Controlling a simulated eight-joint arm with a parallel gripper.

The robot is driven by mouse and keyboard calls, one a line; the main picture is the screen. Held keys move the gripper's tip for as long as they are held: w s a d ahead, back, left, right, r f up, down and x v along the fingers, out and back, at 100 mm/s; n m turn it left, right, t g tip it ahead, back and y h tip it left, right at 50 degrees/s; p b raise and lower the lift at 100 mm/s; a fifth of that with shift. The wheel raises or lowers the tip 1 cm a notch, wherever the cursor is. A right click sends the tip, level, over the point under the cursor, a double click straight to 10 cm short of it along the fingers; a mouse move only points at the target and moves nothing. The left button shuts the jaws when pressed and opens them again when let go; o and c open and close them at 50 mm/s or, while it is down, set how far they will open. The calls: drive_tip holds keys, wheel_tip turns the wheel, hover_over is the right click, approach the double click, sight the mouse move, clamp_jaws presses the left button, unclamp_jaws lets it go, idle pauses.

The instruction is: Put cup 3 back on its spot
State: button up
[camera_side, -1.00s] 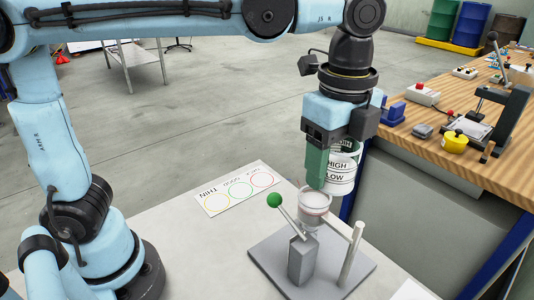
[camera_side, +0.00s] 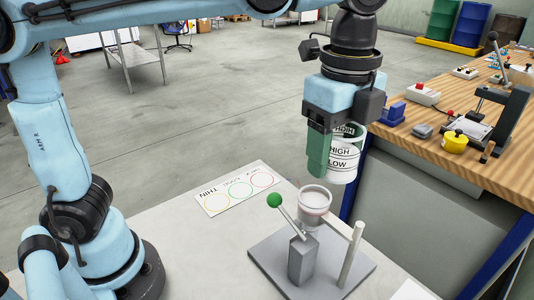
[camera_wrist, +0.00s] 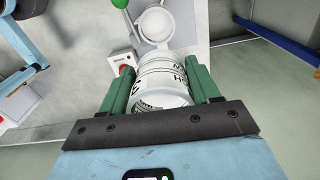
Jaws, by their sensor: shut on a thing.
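My gripper (camera_side: 322,165) is shut on a white cup (camera_side: 344,163) with lines and the words HIGH and LOW. I cannot read a number on it. In the wrist view the cup (camera_wrist: 165,82) sits between the two green fingers. It is held in the air above and behind the grey stand (camera_side: 272,255). The stand carries a pale round cup-like holder (camera_side: 315,203) and a lever with a green ball (camera_side: 274,200). A white card (camera_side: 228,194) on the table has three coloured circles, with the word THIN legible.
The white table (camera_side: 150,230) is clear between the card and my base. A wooden bench (camera_side: 470,150) with devices stands to the right, close to the held cup. A grey post (camera_side: 352,255) rises from the stand.

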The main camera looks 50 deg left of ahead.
drive_tip(key=r, duration=0.3)
drive_tip(key=shift+w+a, duration=0.1)
drive_tip(key=shift+a, duration=0.3)
drive_tip(key=a+n, duration=0.5)
drive_tip(key=a, duration=0.2)
drive_tip(key=n, duration=0.6)
hover_over(260, 215)
wheel_tip(260, 215, down, 16)
drive_tip(key=shift+f, duration=5.55)
drive_tip(key=shift+f, duration=0.1)
drive_tip(key=o, duration=1)
drive_tip(key=shift+o, duration=0.2)
